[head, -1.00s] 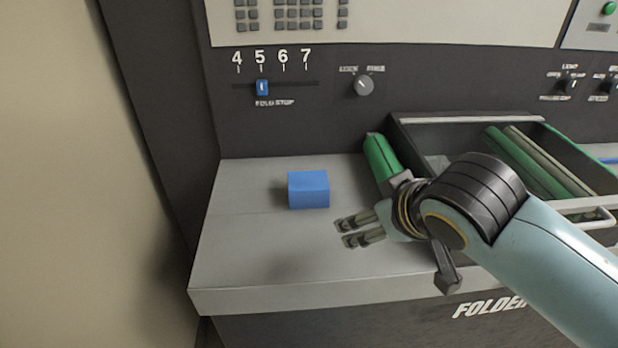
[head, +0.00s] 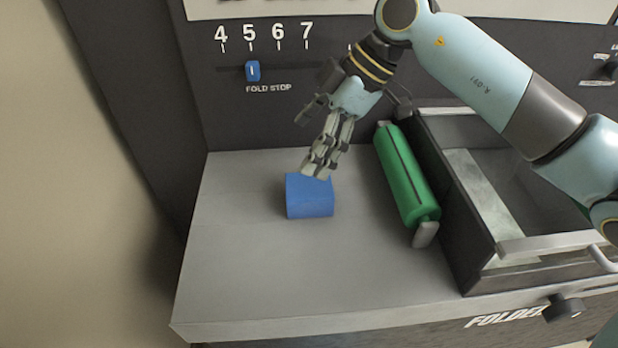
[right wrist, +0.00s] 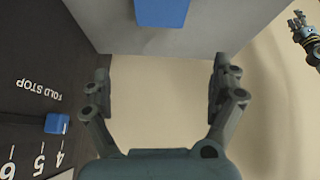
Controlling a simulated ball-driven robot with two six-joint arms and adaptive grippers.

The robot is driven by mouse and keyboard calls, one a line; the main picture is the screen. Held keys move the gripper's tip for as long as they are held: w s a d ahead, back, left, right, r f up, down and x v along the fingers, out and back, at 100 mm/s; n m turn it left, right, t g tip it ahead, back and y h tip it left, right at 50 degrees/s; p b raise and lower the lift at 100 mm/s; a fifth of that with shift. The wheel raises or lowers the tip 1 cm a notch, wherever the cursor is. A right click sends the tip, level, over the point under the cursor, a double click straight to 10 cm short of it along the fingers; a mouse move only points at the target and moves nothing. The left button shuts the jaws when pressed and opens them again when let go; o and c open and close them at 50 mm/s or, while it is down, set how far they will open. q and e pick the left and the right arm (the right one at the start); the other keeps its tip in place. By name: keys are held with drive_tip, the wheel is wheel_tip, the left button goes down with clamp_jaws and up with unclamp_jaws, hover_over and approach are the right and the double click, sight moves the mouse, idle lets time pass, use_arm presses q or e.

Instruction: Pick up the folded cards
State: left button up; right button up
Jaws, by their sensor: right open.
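A blue block-like stack (head: 310,197), which I take for the folded cards, sits on the grey shelf (head: 240,270) of the folder. My right gripper (head: 317,172) points down at the stack's back edge and overlaps its top in the head view; I cannot tell if it touches. In the right wrist view, the right gripper (right wrist: 162,85) is open with nothing between its fingers. The blue stack shows there ahead of the fingertips (right wrist: 162,10), cut by the top edge. My left gripper (right wrist: 298,20) shows small at the right wrist view's upper right; its opening is unclear.
A green roller (head: 407,178) lies on the shelf right of the stack, beside an open dark tray (head: 465,235) with a handle. The fold stop slider (head: 253,71) is on the panel behind, near 5. The shelf's front and left are clear.

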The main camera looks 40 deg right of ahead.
sight(310, 184)
drive_tip(key=d, duration=0.1)
drive_tip(key=d+f+h, duration=0.1)
drive_tip(key=d+m+g, duration=0.1)
drive_tip(key=shift+s+d+f+h, duration=0.15)
drive_tip(key=shift+s+f+h, duration=0.15)
drive_tip(key=shift+f, duration=0.05)
drive_tip(key=x, duration=0.3)
drive_tip(key=shift+f, duration=0.4)
drive_tip(key=shift+s+p+x, duration=0.2)
drive_tip(key=shift+s+x, duration=0.05)
drive_tip(key=shift+x, duration=1.35)
drive_tip(key=shift+s+p+x, duration=0.2)
drive_tip(key=shift+x, duration=1.35)
drive_tip(key=c, duration=1.4)
drive_tip(key=shift+c, duration=0.2)
